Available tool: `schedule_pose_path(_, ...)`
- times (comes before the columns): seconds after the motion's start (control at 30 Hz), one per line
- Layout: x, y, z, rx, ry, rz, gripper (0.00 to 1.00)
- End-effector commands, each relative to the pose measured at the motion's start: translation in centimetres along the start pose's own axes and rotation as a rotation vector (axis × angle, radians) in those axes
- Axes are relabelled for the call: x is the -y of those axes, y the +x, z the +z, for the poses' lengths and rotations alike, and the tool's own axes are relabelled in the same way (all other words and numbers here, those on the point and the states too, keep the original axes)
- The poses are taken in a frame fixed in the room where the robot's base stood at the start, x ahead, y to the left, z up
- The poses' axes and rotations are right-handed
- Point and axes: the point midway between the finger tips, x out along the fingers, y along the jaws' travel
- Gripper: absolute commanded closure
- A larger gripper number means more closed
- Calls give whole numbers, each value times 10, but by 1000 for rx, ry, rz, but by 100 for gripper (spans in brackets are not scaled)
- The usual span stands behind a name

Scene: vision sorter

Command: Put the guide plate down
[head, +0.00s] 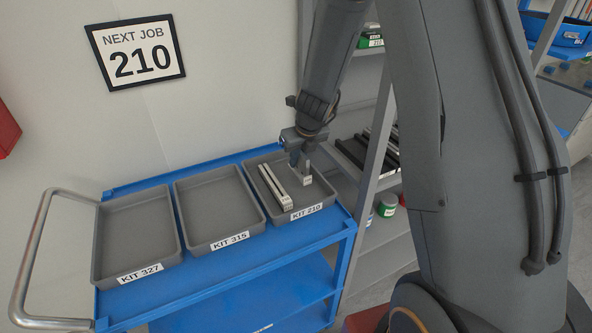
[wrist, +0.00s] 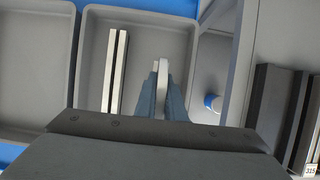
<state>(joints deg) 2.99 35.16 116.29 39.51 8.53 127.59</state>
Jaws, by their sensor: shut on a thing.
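The guide plate (head: 307,181) is a small, light-coloured piece under my gripper (head: 301,166), inside the KIT 210 tray (head: 325,204). My gripper is shut on it. In the wrist view the guide plate (wrist: 161,75) shows as a thin pale strip between the two fingers of my gripper (wrist: 161,92). Whether its lower end touches the tray floor I cannot tell. The tray also shows in the wrist view (wrist: 187,45).
A pale and dark rail pair (head: 274,187) lies left of the plate in the same tray. The KIT 315 tray (head: 213,203) and KIT 327 tray (head: 137,236) are empty on the blue cart (head: 325,235). A grey shelf post (head: 376,150) stands close on the right.

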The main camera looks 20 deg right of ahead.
Motion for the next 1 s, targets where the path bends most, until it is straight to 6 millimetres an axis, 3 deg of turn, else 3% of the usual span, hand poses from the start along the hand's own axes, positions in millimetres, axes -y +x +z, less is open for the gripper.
schedule_pose_path(0.2,1,26,-10,-1,1,0,100)
schedule_pose_path(0.67,1,31,-13,0,1,-1,100)
schedule_pose_path(0.7,1,31,-14,-1,1,0,89)
schedule_pose_path(0.8,1,31,-13,-1,1,0,72)
schedule_pose_path(1.0,1,30,-13,-1,1,0,72)
